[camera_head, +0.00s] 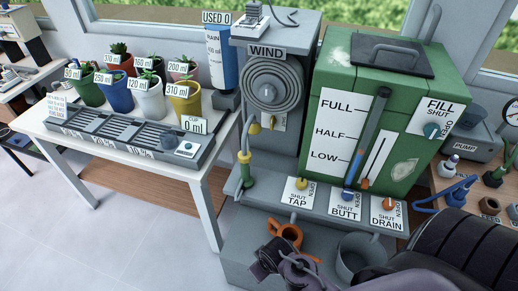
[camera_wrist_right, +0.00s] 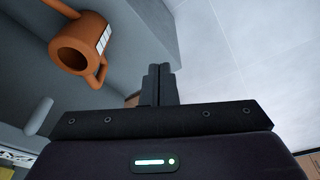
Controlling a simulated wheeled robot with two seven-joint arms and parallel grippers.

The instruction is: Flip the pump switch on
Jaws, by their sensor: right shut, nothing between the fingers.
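The grey pump (camera_head: 482,140), labelled PUMP, stands on the shelf at the far right of the head view, beside the green tank. I cannot make out its switch. My right gripper (camera_head: 262,262) is low in front of the grey stand, near an orange can, well away from the pump. In the right wrist view the right gripper's fingers (camera_wrist_right: 158,84) are together with nothing between them. The orange can (camera_wrist_right: 82,46) shows there to the upper left, apart from the fingers. My left gripper is not in view.
The green tank (camera_head: 330,75) has FILL, BUTT and DRAIN levers. A grey bucket (camera_head: 357,255) stands right of the orange can. A white table (camera_head: 205,172) with several potted plants stands left. Floor is clear at lower left.

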